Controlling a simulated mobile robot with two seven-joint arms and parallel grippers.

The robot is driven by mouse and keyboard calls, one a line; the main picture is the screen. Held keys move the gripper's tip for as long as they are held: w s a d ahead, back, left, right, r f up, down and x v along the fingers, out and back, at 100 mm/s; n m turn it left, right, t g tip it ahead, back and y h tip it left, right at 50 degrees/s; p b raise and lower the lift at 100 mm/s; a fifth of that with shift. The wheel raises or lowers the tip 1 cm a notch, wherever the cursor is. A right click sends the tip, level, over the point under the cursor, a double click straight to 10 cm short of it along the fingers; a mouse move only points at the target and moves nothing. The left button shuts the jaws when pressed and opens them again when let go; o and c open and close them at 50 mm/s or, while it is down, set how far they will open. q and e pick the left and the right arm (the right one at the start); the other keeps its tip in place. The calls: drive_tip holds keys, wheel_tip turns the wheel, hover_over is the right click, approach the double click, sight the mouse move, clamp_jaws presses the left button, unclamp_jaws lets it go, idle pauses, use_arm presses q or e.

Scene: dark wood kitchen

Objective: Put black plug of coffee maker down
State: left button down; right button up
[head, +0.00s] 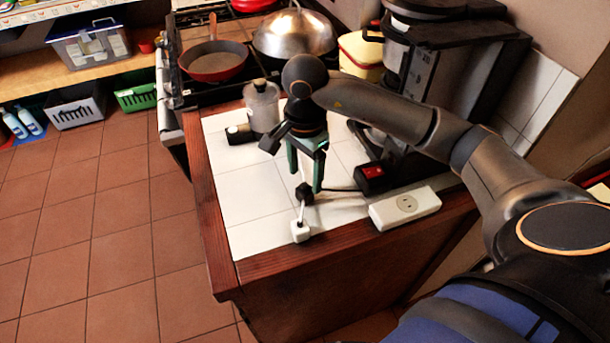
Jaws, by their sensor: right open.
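The black plug (305,193) lies on the white tiled counter (258,190), near its front edge. A black cable runs from it to the right, toward the base of the coffee maker (420,68). My right gripper (305,180) points down directly over the plug, its green fingers apart on either side. I cannot tell whether the fingers touch the plug. A small white block (300,231) lies just in front of the plug, with a thin light piece between them. My left gripper is out of view.
A white socket block (405,207) and a red switch (372,171) are right of the plug. A clear bottle (262,107) and a small black item (240,135) stand behind left. The stove holds a red pan (214,62) and a domed lid (293,33). The counter's left part is clear.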

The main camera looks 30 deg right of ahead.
sight(305, 188)
wheel_tip(305, 188, up, 8)
drive_tip(key=p, duration=0.3)
drive_tip(key=shift+p, duration=0.3)
drive_tip(key=shift+f, duration=0.1)
